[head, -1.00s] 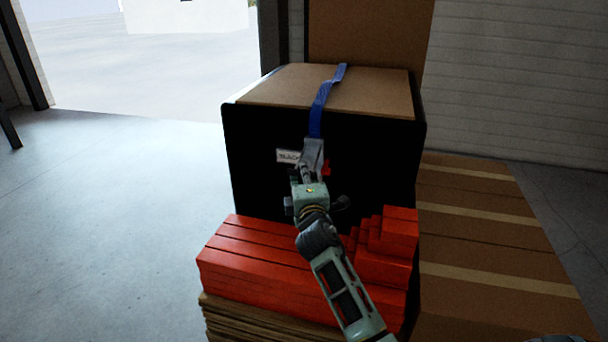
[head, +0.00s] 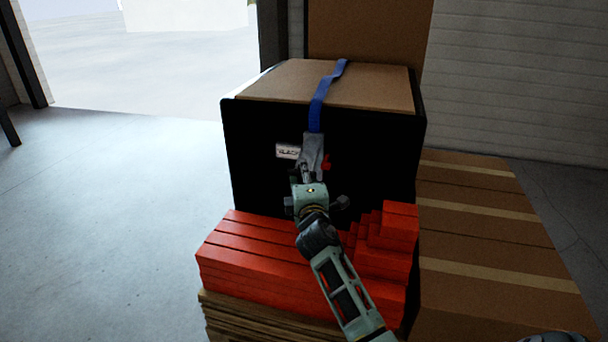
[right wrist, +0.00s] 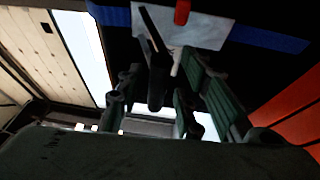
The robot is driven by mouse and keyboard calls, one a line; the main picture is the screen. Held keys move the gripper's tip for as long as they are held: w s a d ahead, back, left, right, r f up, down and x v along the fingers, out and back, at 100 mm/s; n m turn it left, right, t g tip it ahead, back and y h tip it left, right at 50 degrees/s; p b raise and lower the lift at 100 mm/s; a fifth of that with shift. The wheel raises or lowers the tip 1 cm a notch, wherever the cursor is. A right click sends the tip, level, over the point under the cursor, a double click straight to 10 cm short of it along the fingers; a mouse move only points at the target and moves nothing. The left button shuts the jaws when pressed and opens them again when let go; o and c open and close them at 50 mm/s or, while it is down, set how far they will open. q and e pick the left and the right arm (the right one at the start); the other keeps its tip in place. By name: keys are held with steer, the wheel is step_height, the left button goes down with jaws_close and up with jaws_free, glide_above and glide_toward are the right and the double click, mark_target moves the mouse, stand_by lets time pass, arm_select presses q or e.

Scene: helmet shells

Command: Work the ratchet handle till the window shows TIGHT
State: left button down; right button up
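A blue strap (head: 322,97) runs over the top of a black-sided box (head: 258,140) down to a grey metal ratchet (head: 312,150) on its front. A small white window (head: 287,151) left of it seems to read SLACK; its right end is close to the ratchet. A small red part (head: 326,162) shows at the ratchet's right. My right gripper (head: 306,178) is at the lower end of the ratchet. In the right wrist view a dark bar (right wrist: 157,75), seemingly the handle, lies between its fingers, with gaps beside it; the fingers look open. My left gripper is out of view.
Red stepped blocks (head: 255,245) are stacked below the ratchet on brown sheets (head: 250,312), under my right arm. Long brown cartons (head: 475,225) lie at the right. The grey floor (head: 100,220) at the left is clear.

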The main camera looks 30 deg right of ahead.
steer(key=v, duration=1.2)
steer(key=shift+f, duration=0.1)
